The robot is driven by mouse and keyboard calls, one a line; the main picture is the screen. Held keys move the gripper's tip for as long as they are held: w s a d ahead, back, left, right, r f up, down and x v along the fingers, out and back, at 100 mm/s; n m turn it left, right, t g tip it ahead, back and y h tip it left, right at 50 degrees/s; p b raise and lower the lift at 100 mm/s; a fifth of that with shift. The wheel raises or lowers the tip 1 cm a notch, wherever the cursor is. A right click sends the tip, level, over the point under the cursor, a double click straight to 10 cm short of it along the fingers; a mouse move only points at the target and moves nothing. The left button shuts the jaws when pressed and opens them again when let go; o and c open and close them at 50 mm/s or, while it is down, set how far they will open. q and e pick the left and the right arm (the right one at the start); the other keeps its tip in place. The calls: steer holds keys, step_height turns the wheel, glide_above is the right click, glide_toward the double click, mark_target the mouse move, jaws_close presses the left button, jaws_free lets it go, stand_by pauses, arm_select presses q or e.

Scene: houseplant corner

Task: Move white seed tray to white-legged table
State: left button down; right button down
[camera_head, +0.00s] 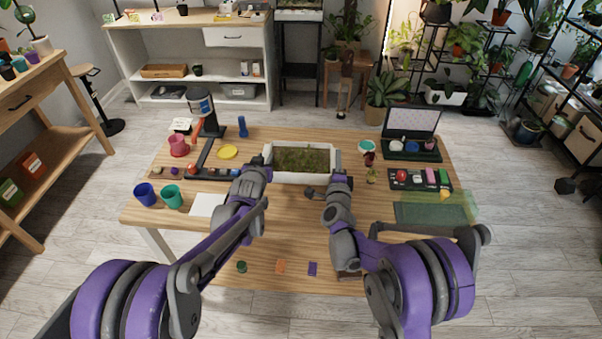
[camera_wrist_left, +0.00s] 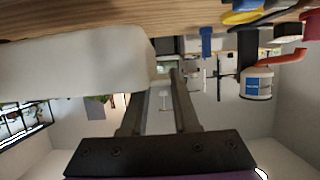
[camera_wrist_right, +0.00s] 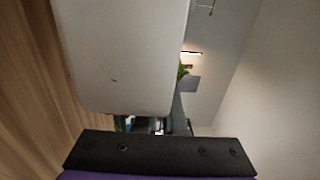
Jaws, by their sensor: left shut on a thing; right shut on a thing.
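The white seed tray (camera_head: 302,179) is filled with dark green-brown growth. It is over the back middle of the wood-topped, white-legged table (camera_head: 290,225), and it looks level. I cannot tell whether its base touches the tabletop. My left gripper (camera_head: 267,158) is shut on the tray's left end, and my right gripper (camera_head: 338,160) is shut on its right end. The tray's pale wall fills much of the left wrist view (camera_wrist_left: 75,65) and the right wrist view (camera_wrist_right: 125,50). The right fingertips are hidden behind it in the right wrist view.
Left of the tray are a yellow dish (camera_head: 228,152), a blue item (camera_head: 243,127), cups (camera_head: 145,194) and a white sheet (camera_head: 206,205). Right are an open case (camera_head: 411,135), a black tray (camera_head: 419,179) and a green mat (camera_head: 428,213). The front middle is mostly clear.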

arm_select(q)
steer(key=shift+d+f, duration=0.1)
steer(key=shift+d, duration=0.05)
arm_select(e)
steer(key=shift+a+f, duration=0.1)
